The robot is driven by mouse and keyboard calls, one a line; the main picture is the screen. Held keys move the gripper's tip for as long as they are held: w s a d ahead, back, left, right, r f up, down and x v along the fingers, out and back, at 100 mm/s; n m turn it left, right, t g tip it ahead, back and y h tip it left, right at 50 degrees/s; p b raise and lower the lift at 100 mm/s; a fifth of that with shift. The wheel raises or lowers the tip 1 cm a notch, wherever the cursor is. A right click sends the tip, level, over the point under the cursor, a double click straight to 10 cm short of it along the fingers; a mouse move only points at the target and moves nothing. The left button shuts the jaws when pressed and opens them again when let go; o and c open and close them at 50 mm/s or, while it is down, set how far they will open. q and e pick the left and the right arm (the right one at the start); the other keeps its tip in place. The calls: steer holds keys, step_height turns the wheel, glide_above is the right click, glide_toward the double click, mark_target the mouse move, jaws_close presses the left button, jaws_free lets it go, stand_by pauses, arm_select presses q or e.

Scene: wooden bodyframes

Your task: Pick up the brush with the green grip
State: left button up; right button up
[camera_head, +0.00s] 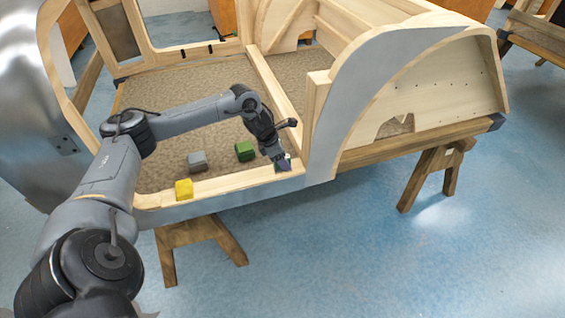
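A small block-like thing with a green top (245,151) lies on the brown carpeted floor of the wooden bodyframe. It may be the brush with the green grip, but bristles cannot be made out. My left gripper (281,161) points down at the front rail, to the right of the green thing and apart from it. A small dark thing with a greenish edge (284,167) is at its fingertips, mostly hidden. Whether the fingers are open or shut on it is too small to tell. My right gripper is out of view.
A yellow block (184,189) sits on the front wooden rail (225,184). A grey block (197,162) lies on the carpet behind it. A curved grey-faced panel (345,105) rises close to the right of my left gripper. Wooden trestles (432,172) support the frame.

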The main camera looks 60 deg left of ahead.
arm_select(q)
steer(key=c, duration=0.8)
steer(key=shift+o, duration=0.2)
steer(key=shift+r, duration=0.15)
steer(key=shift+r+p, duration=0.35)
steer(key=shift+r, duration=0.55)
step_height(320, 180, up, 3)
steer(key=shift+f+p, duration=0.2)
steer(key=shift+p, duration=0.25)
steer(key=w+d+r+p, duration=0.2)
steer(key=d+r, duration=0.4)
steer(key=d, duration=0.5)
steer(key=shift+d+r+p, duration=0.15)
steer(key=shift+d+p, duration=0.1)
steer(key=shift+p, duration=0.2)
steer(key=shift+w, duration=0.1)
